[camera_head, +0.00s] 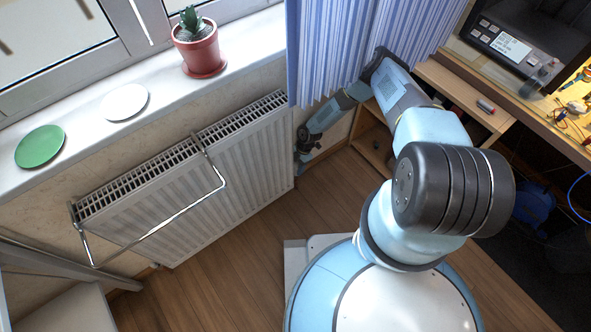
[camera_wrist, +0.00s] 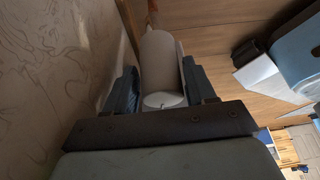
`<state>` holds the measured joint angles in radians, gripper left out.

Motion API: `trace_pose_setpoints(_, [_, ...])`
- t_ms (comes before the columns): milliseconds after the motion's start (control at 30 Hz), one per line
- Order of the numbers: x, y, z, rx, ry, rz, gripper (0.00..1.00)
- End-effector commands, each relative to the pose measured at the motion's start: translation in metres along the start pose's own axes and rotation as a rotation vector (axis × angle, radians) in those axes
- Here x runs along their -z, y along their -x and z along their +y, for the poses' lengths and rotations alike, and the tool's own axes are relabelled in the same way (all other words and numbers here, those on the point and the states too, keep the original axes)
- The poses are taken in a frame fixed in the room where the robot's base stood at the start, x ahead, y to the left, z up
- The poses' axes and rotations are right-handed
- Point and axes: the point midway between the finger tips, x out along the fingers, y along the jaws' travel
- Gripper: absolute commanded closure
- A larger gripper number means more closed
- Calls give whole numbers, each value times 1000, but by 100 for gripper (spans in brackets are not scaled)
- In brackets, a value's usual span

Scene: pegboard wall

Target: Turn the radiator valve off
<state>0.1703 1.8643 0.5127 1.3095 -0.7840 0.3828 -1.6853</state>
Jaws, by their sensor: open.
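The radiator valve shows in the wrist view as a white cylindrical knob (camera_wrist: 162,68) with a pale round end. My gripper (camera_wrist: 160,86) is open, with one dark finger on each side of the knob. I cannot tell whether the fingers touch it. In the head view my gripper (camera_head: 303,157) is low at the right end of the white radiator (camera_head: 247,160), by the wall. The knob cannot be made out in the head view.
Blue striped curtains (camera_head: 330,45) hang just behind my arm. A metal towel rail (camera_head: 170,217) sticks out from the radiator front. A wooden shelf unit (camera_head: 372,146) stands right of the gripper. A potted plant (camera_head: 199,48) is on the sill. Wooden floor (camera_head: 210,282) is clear before the radiator.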

Motion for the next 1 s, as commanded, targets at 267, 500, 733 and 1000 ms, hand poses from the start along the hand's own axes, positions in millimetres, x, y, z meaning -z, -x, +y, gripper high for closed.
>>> trace_pose_setpoints(267, [-1, 50, 1, -2, 0, -1, 45])
trace_pose_setpoints(500, [-1, 91, 1, -2, -1, -1, 45])
trace_pose_setpoints(733, [-1, 112, 1, -1, -1, 0, 45])
trace_pose_setpoints(1000, [-1, 117, 1, 0, -1, 0, 45])
